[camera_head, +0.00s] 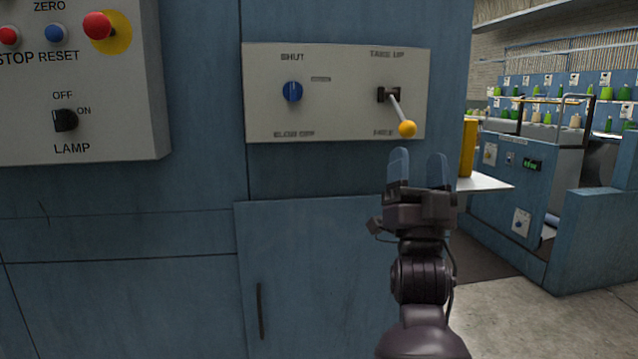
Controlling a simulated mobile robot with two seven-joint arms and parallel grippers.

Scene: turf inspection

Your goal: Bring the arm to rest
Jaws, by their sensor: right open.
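My right gripper (418,170) is open and empty, its two blue-grey fingers pointing up. In the picture it is just below a lever (397,107) with a yellow ball end, tilted down to the right. The ball shows above the gap between the fingertips, and no contact is visible. The lever is on a pale panel (345,115) marked "TAKE UP" above it. My right arm comes up from the bottom of the picture. My left gripper is not in view.
A blue knob (292,92) is on the same panel. A grey control box (120,130) with a red emergency button (97,26) and a lamp switch (65,120) is at the left. A cabinet handle (260,311) is below. A yellow post (468,148) and shelf (486,184) are right. Open floor lies lower right.

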